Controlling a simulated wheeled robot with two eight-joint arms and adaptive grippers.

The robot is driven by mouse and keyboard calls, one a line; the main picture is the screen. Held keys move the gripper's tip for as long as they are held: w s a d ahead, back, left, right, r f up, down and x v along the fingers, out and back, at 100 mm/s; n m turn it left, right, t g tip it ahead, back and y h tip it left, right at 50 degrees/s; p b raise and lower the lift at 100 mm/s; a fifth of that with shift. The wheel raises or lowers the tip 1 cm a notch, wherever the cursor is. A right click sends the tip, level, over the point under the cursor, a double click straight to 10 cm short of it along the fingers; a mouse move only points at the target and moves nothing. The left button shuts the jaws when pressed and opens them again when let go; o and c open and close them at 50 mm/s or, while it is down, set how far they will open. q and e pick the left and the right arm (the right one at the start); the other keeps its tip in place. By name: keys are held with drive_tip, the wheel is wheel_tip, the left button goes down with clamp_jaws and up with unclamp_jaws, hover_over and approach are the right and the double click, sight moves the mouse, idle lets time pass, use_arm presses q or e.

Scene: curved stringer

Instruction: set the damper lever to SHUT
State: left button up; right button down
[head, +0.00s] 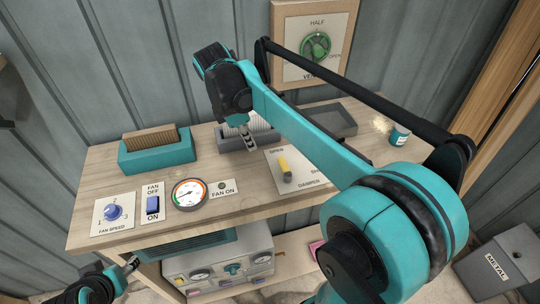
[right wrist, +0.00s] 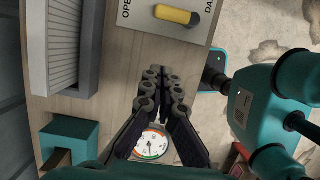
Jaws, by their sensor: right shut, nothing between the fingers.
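The damper plate (head: 305,178) lies on the wooden bench, with OPEN at its upper left and a partly covered SH... at its right. Its damper lever (head: 284,167) has a yellow bar with a dark end; the yellow end points up-left, towards OPEN. The lever also shows at the top of the right wrist view (right wrist: 174,14). My right gripper (head: 248,142) is shut and empty, left of and above the plate, apart from the lever. Its closed fingers (right wrist: 160,76) show in the right wrist view. My left gripper (head: 134,263) is low at the left, below the bench's front edge; its fingers are too small to judge.
Behind the plate are a grey tray (head: 330,120) and a grey filter box (head: 232,144). A teal box (head: 155,155), fan speed knob (head: 113,212), fan switch (head: 152,205) and gauge (head: 189,194) are to the left. A green valve wheel (head: 315,47) is on the wall; a teal can (head: 399,136) stands right.

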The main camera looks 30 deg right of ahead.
drive_tip(key=x, duration=1)
drive_tip(key=shift+d+f+p, duration=0.2)
drive_tip(key=shift+p, duration=0.1)
drive_tip(key=d, duration=0.3)
drive_tip(key=shift+s+r+p, duration=0.2)
drive_tip(key=shift+s+p, duration=0.1)
drive_tip(key=shift+p, duration=0.1)
drive_tip(key=shift+s+d, duration=0.15)
drive_tip(key=shift+d, duration=0.15)
drive_tip(key=shift+d+f, duration=0.1)
